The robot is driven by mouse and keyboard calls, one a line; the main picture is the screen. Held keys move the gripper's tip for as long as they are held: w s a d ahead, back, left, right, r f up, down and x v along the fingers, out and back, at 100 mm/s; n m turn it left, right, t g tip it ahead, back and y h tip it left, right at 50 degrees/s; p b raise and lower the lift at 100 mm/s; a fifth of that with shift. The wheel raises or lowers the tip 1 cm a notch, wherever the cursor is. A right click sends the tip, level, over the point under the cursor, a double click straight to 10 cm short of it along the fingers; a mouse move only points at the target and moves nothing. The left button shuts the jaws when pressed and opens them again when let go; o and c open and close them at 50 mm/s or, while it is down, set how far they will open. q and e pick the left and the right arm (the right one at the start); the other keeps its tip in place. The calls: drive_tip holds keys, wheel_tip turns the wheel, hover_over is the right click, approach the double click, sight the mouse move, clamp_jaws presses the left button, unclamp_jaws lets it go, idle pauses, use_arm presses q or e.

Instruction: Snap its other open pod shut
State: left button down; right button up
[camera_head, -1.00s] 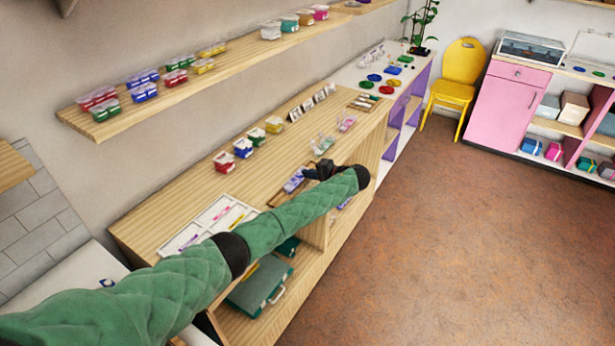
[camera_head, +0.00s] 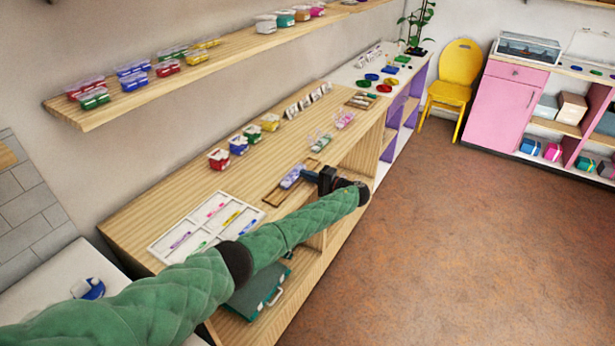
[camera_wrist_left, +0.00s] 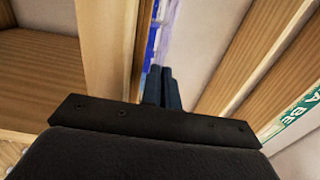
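A purple-and-clear pod box (camera_head: 292,177) lies on a wooden tray (camera_head: 272,197) at the counter's front edge. Whether its lids are up or down is too small to tell. My left gripper (camera_head: 308,175) is just right of this box, its fingers pointing left towards it. In the left wrist view the two dark fingers (camera_wrist_left: 162,88) lie close together with nothing visible between them. A blue-purple strip (camera_wrist_left: 153,42) shows beyond their tips; whether they touch it I cannot tell. My right gripper is out of view.
Clear-lidded pods (camera_head: 320,141) and pink pods (camera_head: 345,120) stand farther along the counter (camera_head: 185,205). Red, blue, green and yellow boxes (camera_head: 238,144) line its back. A white sectioned tray (camera_head: 160,248) lies to the left. A long shelf (camera_head: 100,113) hangs above.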

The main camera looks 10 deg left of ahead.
use_arm(q)
drive_tip(key=c, duration=1.6)
unclamp_jaws()
drive_tip(key=shift+c, duration=0.2)
